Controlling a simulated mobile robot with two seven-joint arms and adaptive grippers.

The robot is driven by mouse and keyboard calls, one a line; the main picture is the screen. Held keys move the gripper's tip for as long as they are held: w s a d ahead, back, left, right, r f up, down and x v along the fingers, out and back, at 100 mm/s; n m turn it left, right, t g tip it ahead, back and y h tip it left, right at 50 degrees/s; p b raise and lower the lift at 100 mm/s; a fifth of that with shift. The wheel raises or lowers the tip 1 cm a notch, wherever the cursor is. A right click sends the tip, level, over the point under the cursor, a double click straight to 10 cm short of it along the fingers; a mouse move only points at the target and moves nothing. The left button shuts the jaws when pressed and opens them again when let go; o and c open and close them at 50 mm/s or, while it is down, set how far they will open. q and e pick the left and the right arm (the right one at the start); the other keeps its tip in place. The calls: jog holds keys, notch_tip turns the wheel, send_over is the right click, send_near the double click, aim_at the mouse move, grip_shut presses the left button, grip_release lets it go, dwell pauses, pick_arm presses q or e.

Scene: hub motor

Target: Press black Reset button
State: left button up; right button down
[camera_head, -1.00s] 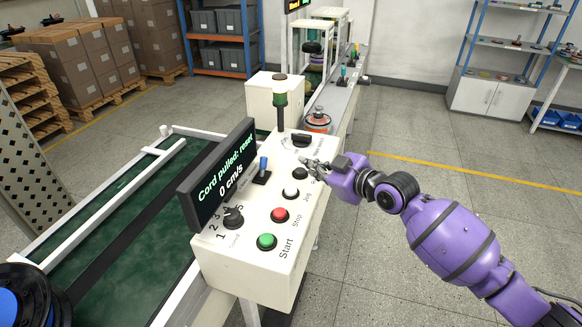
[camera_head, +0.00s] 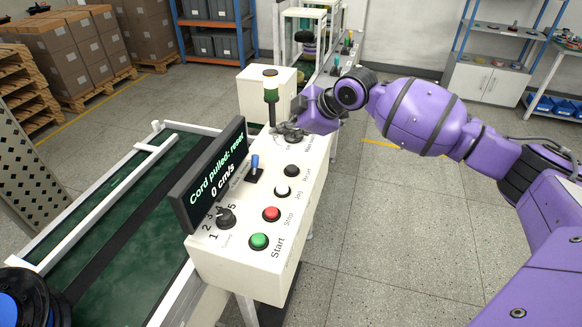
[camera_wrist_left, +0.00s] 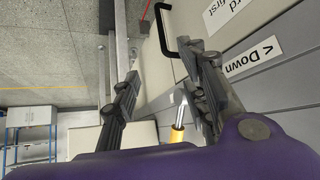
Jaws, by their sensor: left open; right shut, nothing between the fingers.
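The black Reset button (camera_head: 291,170) is the farthest in the row of round buttons on the white control box (camera_head: 240,262). My right gripper (camera_head: 290,134) is shut and empty, at the far end of the box over the dark rotary switch, beyond the Reset button and apart from it. It partly hides that switch. The display (camera_head: 215,178) reads "Cord pulled: reset" and "0 cm/s". My left gripper (camera_wrist_left: 158,98) shows only in the left wrist view. It is open, with nothing seen held between its fingers.
The white Jog button (camera_head: 282,191), red Stop button (camera_head: 271,214) and green Start button (camera_head: 259,241) line up nearer me. A blue-handled lever (camera_head: 255,165) and signal lamp (camera_head: 270,88) rise from the box. A black handle (camera_wrist_left: 166,30) and yellow-tipped rod (camera_wrist_left: 178,128) show near the left gripper.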

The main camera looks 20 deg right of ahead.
jog(key=b, duration=0.2)
send_over(292, 169)
jog(key=a, duration=0.2)
notch_tip(292, 169, down, 7)
jog(key=shift+d+f, duration=0.1)
jog(key=shift+d, duration=0.05)
jog(key=shift+f, duration=0.5)
pick_arm(q)
jog(key=shift+s+a+f, duration=0.25)
jog(key=shift+s+f, duration=0.1)
jog(key=shift+f, duration=0.35)
jog(key=shift+s+a+f, duration=0.2)
jog(key=shift+s+f, duration=0.1)
jog(key=shift+f, duration=0.35)
jog(key=shift+r, duration=0.1)
pick_arm(e)
jog(key=shift+f, duration=0.15)
jog(key=shift+f, duration=0.35)
